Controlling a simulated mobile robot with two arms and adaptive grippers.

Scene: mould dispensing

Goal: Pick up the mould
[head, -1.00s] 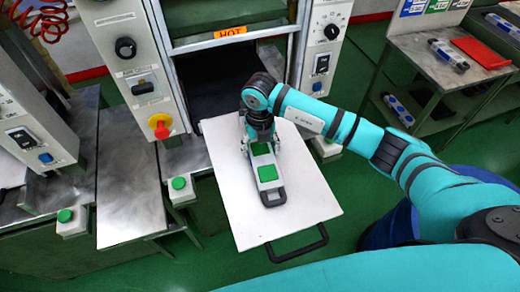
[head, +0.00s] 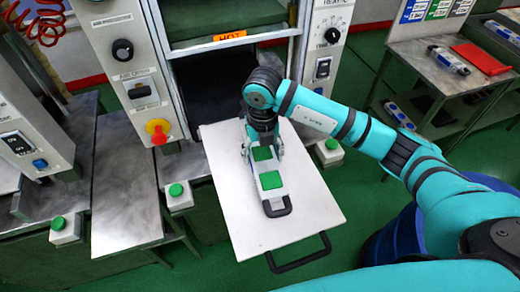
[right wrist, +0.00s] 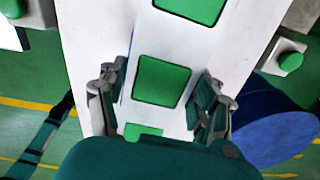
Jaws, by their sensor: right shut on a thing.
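The mould (head: 270,181) is a long pale grey bar with green square pads and a dark loop handle at its near end. It lies along the white plate in front of the press opening. My right gripper (head: 262,150) comes down over its far part, with a finger on each side. In the right wrist view the mould (right wrist: 163,80) runs between the two fingers of the gripper (right wrist: 160,100), which is shut on its sides. The gripper hides the mould's far end in the head view. My left gripper is not in view.
The white plate (head: 240,220) has a black handle (head: 298,256) at its near edge. Press panels with knobs flank the dark opening (head: 220,90). Green buttons (head: 176,190) stand beside the plate. A blue drum (head: 400,240) is at the right, below my arm.

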